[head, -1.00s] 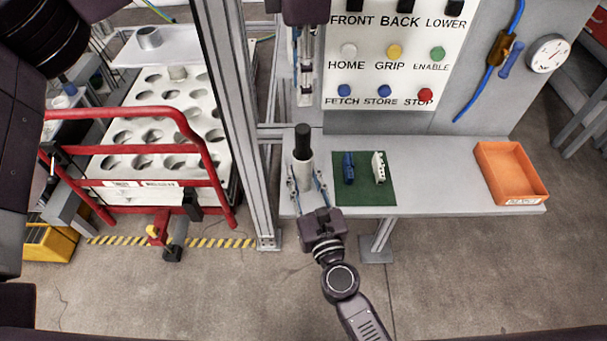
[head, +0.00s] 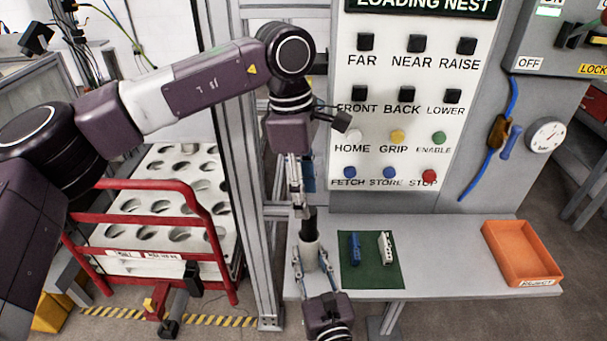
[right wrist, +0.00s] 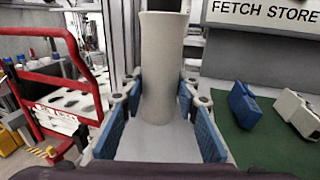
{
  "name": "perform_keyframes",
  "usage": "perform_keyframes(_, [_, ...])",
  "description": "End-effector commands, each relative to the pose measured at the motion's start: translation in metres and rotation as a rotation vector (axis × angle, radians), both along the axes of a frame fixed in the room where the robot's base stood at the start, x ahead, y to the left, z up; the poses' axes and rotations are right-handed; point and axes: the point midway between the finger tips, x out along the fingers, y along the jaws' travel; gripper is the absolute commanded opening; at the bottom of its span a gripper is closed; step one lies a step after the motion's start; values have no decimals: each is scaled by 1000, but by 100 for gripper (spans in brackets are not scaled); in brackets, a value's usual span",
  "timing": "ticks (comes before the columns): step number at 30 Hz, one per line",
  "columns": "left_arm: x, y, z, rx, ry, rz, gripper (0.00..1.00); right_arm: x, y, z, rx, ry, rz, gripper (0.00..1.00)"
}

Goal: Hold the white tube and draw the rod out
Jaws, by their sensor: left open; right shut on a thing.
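The white tube (head: 309,257) stands upright at the left end of the grey bench. It also shows in the right wrist view (right wrist: 163,75). The black rod (head: 309,228) sticks up out of its top. My right gripper (head: 313,272) is shut on the tube, with blue-padded fingers on both sides of it in the right wrist view (right wrist: 160,115). My left gripper (head: 298,208) points down from above, open, its fingertips at the upper end of the rod. I cannot tell whether they touch it. The rod's lower part is hidden in the tube.
A green mat (head: 371,270) with a blue block (head: 354,248) and a white block (head: 386,248) lies right of the tube. An orange tray (head: 520,252) is farther right. A metal post (head: 240,170) and a red-railed cart (head: 150,262) stand left. A button panel (head: 405,120) rises behind.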

Motion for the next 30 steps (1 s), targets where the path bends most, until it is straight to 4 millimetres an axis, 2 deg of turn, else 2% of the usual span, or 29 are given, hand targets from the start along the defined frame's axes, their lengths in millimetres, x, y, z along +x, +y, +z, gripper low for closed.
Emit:
perform_keyframes(3, [-1, -2, -25, 2, 3, 1, 43, 0, 0, 0, 0, 0, -1, 5])
perform_keyframes(10, [-1, -7, -56, 1, 1, 1, 43, 0, 0, 0, 0, 0, -1, 5])
perform_keyframes(15, [-2, -8, -67, 1, 0, 2, 43, 0, 0, 0, 0, 0, -1, 5])
perform_keyframes(23, [-1, -8, -68, 1, -1, 2, 43, 0, 0, 0, 0, 0, -1, 5])
perform_keyframes(25, [-1, -8, -68, 1, -1, 2, 39, 0, 0, 0, 0, 0, -1, 5])
perform_keyframes(30, [-1, -8, -68, 1, -1, 2, 20, 0, 0, 0, 0, 0, -1, 5])
